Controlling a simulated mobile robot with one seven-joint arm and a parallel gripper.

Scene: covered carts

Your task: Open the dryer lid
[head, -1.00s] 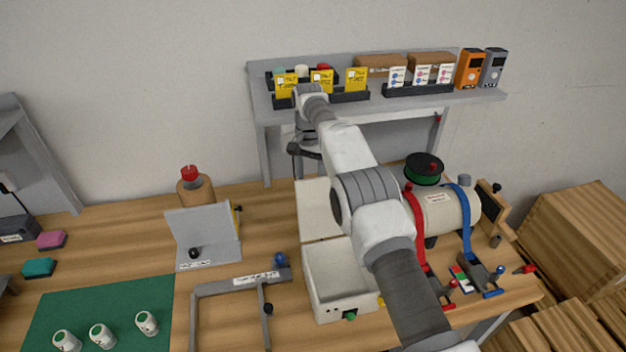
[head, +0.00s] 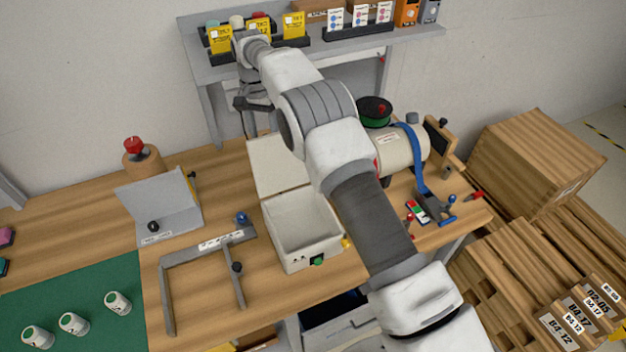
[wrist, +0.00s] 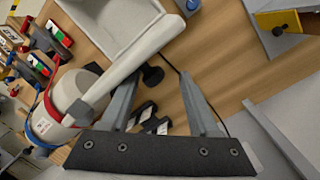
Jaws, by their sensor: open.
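The dryer is a white open-topped box (head: 301,245) with a green knob on its front, standing on the wooden bench. Its lid (head: 275,165) stands raised at the back, leaving the empty inside exposed. In the wrist view the box (wrist: 112,22) is at the top, and the lid (wrist: 140,58) shows nearly edge-on as a pale slanting bar. In the head view my gripper (head: 250,105) is behind the lid, near the shelf.
A grey shelf (head: 200,72) with yellow boxes stands behind my gripper. A strapped cream cylinder (head: 400,152) is right of the dryer. A grey bracket frame (head: 205,245) and an angled grey stand (head: 165,208) are left. Wooden crates (head: 535,150) stand right of the bench.

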